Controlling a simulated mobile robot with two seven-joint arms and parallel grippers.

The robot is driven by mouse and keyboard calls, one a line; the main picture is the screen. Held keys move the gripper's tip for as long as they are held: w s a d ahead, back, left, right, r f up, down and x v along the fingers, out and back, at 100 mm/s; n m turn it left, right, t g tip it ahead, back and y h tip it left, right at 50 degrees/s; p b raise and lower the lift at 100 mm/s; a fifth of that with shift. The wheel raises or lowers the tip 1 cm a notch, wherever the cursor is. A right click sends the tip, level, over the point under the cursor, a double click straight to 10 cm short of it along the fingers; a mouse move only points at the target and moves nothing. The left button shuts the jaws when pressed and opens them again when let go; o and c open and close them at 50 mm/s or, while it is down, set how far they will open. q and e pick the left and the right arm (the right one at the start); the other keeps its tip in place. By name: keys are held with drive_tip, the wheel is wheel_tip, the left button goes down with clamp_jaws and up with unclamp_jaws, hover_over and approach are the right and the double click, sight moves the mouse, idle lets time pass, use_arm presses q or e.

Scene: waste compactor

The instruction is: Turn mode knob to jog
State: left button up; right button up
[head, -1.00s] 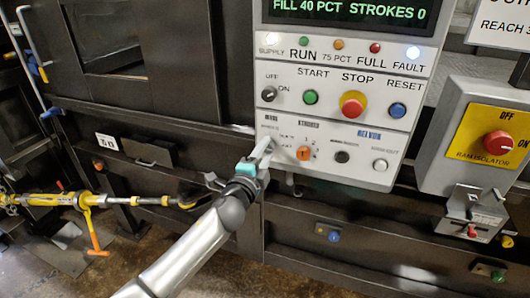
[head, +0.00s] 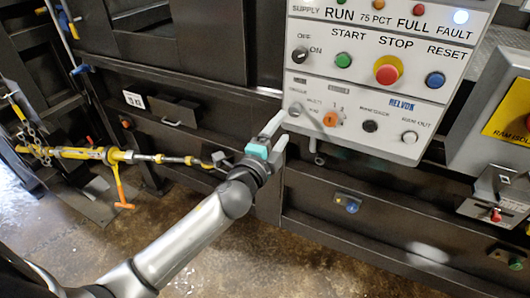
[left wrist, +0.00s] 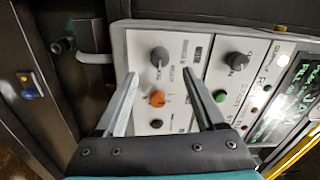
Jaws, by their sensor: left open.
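The control panel (head: 375,85) has a grey knob (head: 296,109) at its lower left. The knob's small labels are too blurred to read, so I cannot confirm it is the mode knob or its setting. An orange selector (head: 331,119) marked 1 and 2 is to its right. My left gripper (head: 281,125) is open and empty at the panel's lower left corner, close to the grey knob. In the left wrist view the grey knob (left wrist: 160,57) appears between and just beyond the fingertips (left wrist: 160,74); I see no contact. My right gripper is out of view.
A black knob (head: 300,55) marked OFF and ON, a green START button (head: 343,60), a red STOP button (head: 387,70) and a blue RESET button (head: 435,79) sit above. The ram isolator box (head: 500,125) is at the right. A yellow bar (head: 85,153) is at the left.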

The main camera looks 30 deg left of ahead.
use_arm(q)
drive_tip(key=s+b, duration=0.1)
drive_tip(key=s, duration=0.7)
drive_tip(key=shift+s, duration=0.2)
drive_tip(key=shift+f, duration=0.2)
